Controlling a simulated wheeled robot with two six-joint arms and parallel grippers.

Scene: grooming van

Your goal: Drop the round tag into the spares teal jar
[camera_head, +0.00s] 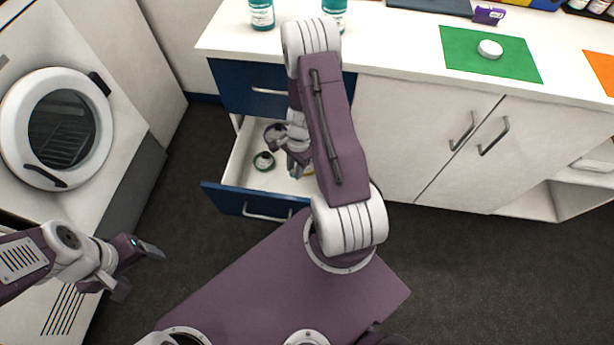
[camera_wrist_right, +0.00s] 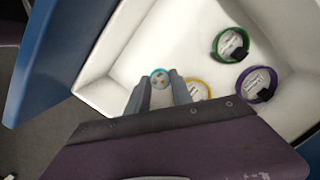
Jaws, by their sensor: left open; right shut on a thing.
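My right gripper (camera_head: 294,168) reaches down into the open drawer (camera_head: 250,207). In the right wrist view (camera_wrist_right: 160,90) its fingers are shut on a small round teal-rimmed thing (camera_wrist_right: 159,77) with a grey, spotted face. I cannot tell for sure whether this is the round tag. Two teal containers with pale labels, a left one (camera_head: 261,14) and a right one (camera_head: 335,12), stand at the counter's front left. The picture top cuts both off, so I cannot tell which is the spares jar. My left gripper (camera_head: 138,268) is open and empty, low over the floor at left.
The drawer also holds a green collar (camera_wrist_right: 228,45), a purple collar (camera_wrist_right: 257,85) and a yellow collar (camera_wrist_right: 198,91). A white disc (camera_head: 490,49) lies on a green mat (camera_head: 465,57) on the counter. A round-door machine (camera_head: 57,128) stands left. Counter space between jars and mat is clear.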

